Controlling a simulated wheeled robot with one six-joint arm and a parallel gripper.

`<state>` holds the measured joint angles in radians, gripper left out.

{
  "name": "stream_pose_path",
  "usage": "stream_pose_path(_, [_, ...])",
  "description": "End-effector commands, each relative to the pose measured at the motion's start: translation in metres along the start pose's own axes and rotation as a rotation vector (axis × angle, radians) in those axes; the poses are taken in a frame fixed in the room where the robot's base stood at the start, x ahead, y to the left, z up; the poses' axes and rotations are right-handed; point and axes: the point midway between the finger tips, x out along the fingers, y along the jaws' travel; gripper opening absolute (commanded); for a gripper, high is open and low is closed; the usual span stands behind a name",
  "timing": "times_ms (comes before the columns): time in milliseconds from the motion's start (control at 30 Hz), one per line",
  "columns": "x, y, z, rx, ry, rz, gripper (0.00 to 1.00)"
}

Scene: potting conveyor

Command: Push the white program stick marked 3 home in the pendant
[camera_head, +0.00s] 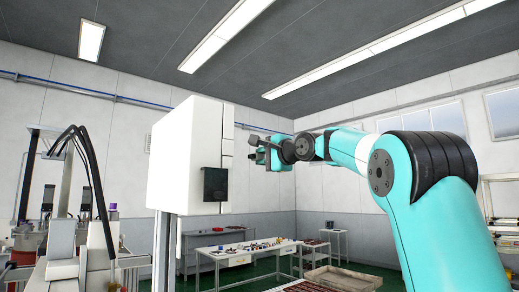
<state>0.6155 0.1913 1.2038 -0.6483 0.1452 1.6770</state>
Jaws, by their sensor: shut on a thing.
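My gripper (262,154) is at the end of my teal arm, in mid-air just right of a white cabinet. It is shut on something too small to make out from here. I cannot pick out the white program stick or read any 3. A dark box with a screen-like face (215,184) is on the cabinet's right-hand side and may be the pendant. My gripper shows to the right of this box and a little higher, with a gap between them in the picture. No slot can be made out.
The white cabinet (176,160) stands on a grey post close to my gripper. Behind are a white table (228,257) with small parts and a shallow tray (342,278). Machinery with black hoses (85,160) stands at left. The air right of the dark box looks clear.

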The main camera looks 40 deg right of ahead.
Motion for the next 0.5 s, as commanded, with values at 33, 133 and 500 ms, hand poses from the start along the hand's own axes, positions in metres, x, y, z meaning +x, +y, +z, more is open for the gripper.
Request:
stream_pose_path(33, [-0.001,-0.005,0.003,-0.001,-0.003,-0.004,0.00])
stream_pose_path(133, [-0.001,-0.007,0.007,0.000,-0.008,-0.006,0.00])
stream_pose_path(500, [-0.001,-0.006,0.016,0.000,-0.018,-0.005,0.00])
